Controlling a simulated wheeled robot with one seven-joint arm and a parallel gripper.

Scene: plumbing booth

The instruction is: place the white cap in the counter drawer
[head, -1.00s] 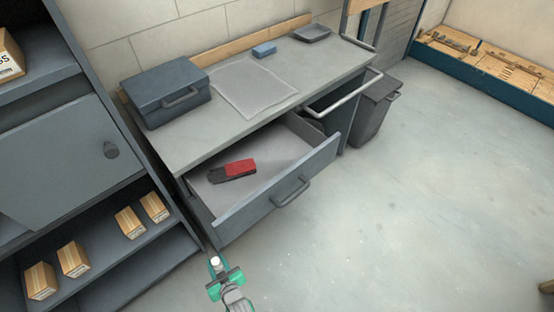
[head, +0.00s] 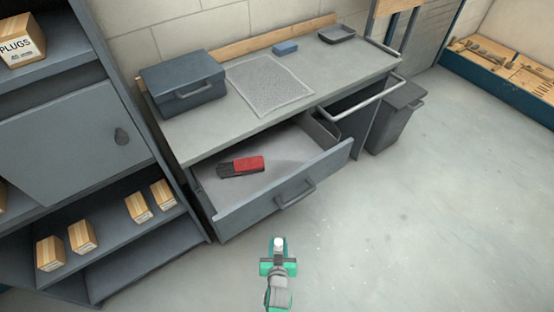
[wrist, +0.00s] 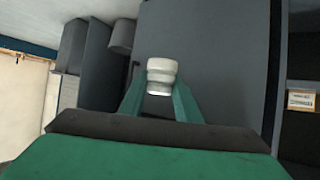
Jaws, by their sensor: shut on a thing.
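The white cap (wrist: 161,76) is held between the green fingers of my gripper (wrist: 160,98) in the wrist view. In the head view my gripper (head: 278,250) is at the bottom middle, in front of the counter drawer, with the white cap (head: 279,242) at its tip. The counter drawer (head: 285,190) is pulled open under the counter top. A red and black tool (head: 241,166) lies on its floor toward the left. My gripper is outside the drawer, short of its front panel.
The counter top (head: 215,125) carries a grey toolbox (head: 182,79), a mat (head: 270,84), a blue block (head: 285,47) and a shallow tray (head: 337,33). A shelf with boxes (head: 82,236) stands at left, a grey bin (head: 396,115) at right. The drawer's right part is mostly clear.

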